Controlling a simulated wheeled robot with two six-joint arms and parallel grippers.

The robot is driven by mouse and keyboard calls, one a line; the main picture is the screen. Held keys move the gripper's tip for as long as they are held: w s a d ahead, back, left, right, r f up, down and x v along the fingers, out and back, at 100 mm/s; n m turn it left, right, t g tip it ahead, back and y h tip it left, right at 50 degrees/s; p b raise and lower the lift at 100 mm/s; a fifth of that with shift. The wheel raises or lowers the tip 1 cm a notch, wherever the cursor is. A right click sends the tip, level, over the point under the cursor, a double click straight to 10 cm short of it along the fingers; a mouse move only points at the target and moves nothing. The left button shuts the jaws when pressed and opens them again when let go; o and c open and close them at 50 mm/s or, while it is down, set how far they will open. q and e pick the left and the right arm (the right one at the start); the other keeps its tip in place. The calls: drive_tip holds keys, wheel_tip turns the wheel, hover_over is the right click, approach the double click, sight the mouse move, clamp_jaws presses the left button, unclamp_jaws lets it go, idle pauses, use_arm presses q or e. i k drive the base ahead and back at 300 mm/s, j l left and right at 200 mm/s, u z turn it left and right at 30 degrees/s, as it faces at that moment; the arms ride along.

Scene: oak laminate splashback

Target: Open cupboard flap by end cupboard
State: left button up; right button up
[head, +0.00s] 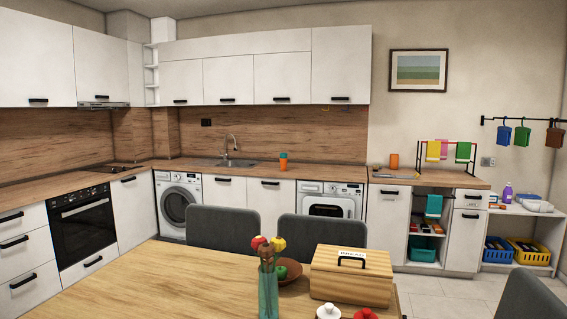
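A row of white wall cupboard flaps hangs above the sink, all shut. The flap (282,77) beside the end cupboard is flat and closed, with a black bar handle (280,98) at its lower edge. The taller end cupboard (341,60) stands at the right end of the row, also shut, with a dark handle low on it. To the left are two more closed flaps, the middle one (228,77) and the left one (181,80). Neither of my grippers is in the head view.
A wooden table (150,285) fills the foreground, with a bread box (350,275) and a vase (268,290) on it. Two grey chairs (222,229) stand behind it, before the counter (310,168). An orange cup (283,161) stands on the counter. Open floor lies at right.

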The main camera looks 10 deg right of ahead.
sight(280, 79)
drive_tip(key=l+z, duration=0.2)
drive_tip(key=z, duration=1.25)
drive_tip(key=i+l+z, duration=0.25)
drive_tip(key=l, duration=0.35)
drive_tip(key=i+l+z, duration=0.3)
drive_tip(key=l, duration=0.25)
drive_tip(key=i+l+z, duration=0.25)
drive_tip(key=i+l, duration=0.35)
drive_tip(key=i, duration=0.35)
drive_tip(key=i+l, duration=0.15)
drive_tip(key=i, duration=0.35)
drive_tip(key=i+l, duration=0.2)
drive_tip(key=i, duration=0.35)
drive_tip(key=i+j+u, duration=0.25)
drive_tip(key=i+u, duration=0.7)
drive_tip(key=i+l+u, duration=0.15)
drive_tip(key=i+u, duration=0.6)
drive_tip(key=i, duration=0.6)
drive_tip(key=i+l+u, duration=0.2)
drive_tip(key=i, duration=0.6)
drive_tip(key=i+j+u, duration=0.25)
drive_tip(key=i+u, duration=0.75)
drive_tip(key=i+l+u, duration=0.25)
drive_tip(key=i+u, duration=0.25)
drive_tip(key=i, duration=0.1)
